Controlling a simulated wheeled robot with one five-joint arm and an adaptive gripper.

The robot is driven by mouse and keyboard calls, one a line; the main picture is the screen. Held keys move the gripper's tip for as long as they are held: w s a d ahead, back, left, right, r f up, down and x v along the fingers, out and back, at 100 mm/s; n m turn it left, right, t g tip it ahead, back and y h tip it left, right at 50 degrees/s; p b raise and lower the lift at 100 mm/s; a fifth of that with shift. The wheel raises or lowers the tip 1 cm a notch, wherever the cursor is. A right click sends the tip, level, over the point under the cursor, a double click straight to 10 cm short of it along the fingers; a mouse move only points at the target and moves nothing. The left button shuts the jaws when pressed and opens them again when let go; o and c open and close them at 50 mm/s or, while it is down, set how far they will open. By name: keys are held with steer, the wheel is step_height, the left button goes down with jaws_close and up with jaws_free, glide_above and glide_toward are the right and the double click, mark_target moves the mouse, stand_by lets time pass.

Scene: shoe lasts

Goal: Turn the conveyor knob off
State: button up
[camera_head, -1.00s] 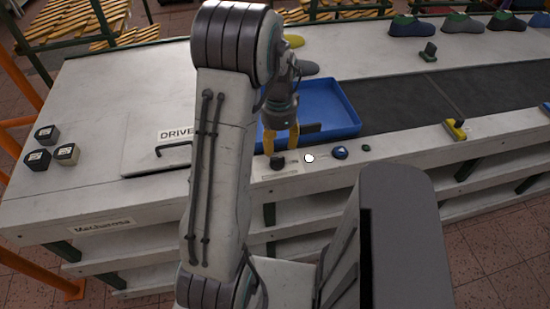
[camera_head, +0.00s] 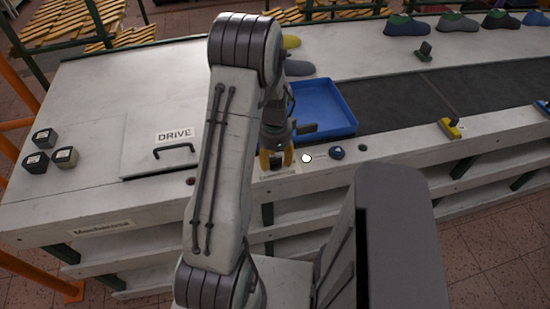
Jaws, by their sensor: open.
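The conveyor knob (camera_head: 276,161) is a small dark knob on the table's front edge, above a small label plate. It is mostly hidden between the yellow fingers of my gripper (camera_head: 276,158). My gripper points down over it with its fingers apart, one on each side. I cannot tell whether the fingers touch the knob. My arm covers part of the panel to the left.
A white button (camera_head: 306,158), a blue knob (camera_head: 337,152) and a dark button (camera_head: 362,147) sit right of the gripper. A red button (camera_head: 190,181) is left. A blue tray (camera_head: 325,128) stands just behind, beside the dark belt (camera_head: 420,95). A DRIVE hatch handle (camera_head: 174,150) rises at left.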

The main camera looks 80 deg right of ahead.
steer(key=shift+f, duration=0.15)
steer(key=shift+c, duration=0.2)
jaws_close()
stand_by(0.3)
